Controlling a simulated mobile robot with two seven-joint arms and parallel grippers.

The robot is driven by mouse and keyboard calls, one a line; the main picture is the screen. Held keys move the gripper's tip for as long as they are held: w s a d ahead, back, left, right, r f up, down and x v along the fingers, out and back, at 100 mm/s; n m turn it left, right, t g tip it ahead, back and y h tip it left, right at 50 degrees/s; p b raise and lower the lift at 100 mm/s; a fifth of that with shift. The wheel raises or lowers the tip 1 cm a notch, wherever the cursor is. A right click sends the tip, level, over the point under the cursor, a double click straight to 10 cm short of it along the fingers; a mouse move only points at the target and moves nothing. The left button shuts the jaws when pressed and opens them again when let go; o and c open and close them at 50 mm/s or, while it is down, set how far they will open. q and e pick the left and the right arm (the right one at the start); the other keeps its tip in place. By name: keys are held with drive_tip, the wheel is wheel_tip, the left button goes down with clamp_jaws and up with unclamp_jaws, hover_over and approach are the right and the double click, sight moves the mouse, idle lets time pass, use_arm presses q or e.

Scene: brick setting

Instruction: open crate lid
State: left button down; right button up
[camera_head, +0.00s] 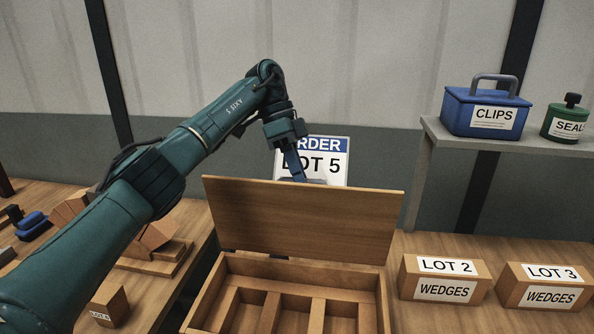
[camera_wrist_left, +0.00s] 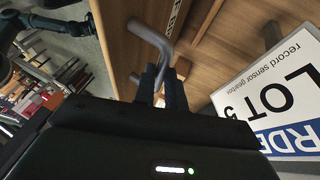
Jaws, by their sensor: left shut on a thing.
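The wooden crate (camera_head: 205,290) stands in the lower middle of the head view, with several compartments visible inside. Its lid (camera_head: 300,222) is raised and stands steeply up at the back of the crate, its broad face towards the head camera. My left gripper (camera_head: 296,172) is behind the lid's top edge. In the left wrist view my left gripper (camera_wrist_left: 163,88) is shut on the grey bent handle (camera_wrist_left: 150,38) on the lid's wooden face.
An order sign (camera_head: 335,163) reading LOT 5 stands behind the lid. Boxes LOT 2 (camera_head: 444,279) and LOT 3 (camera_head: 543,287) stand to the right. A shelf (camera_head: 510,140) holds a blue clips box (camera_head: 487,108) and a green seal container (camera_head: 567,122). Blocks lie at left.

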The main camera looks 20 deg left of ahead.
use_arm(q)
drive_tip(key=c, duration=1.8)
unclamp_jaws()
drive_tip(key=shift+a+f, duration=0.15)
drive_tip(key=shift+f, duration=0.45)
drive_tip(key=shift+c, duration=0.2)
drive_tip(key=o, duration=0.3)
drive_tip(key=shift+w+a, duration=0.1)
drive_tip(key=shift+w, duration=0.1)
drive_tip(key=shift+o, duration=0.4)
drive_tip(key=shift+r, duration=0.1)
wheel_tip(320, 180, up, 10)
drive_tip(key=shift+s, duration=0.15)
drive_tip(key=shift+r, duration=0.1)
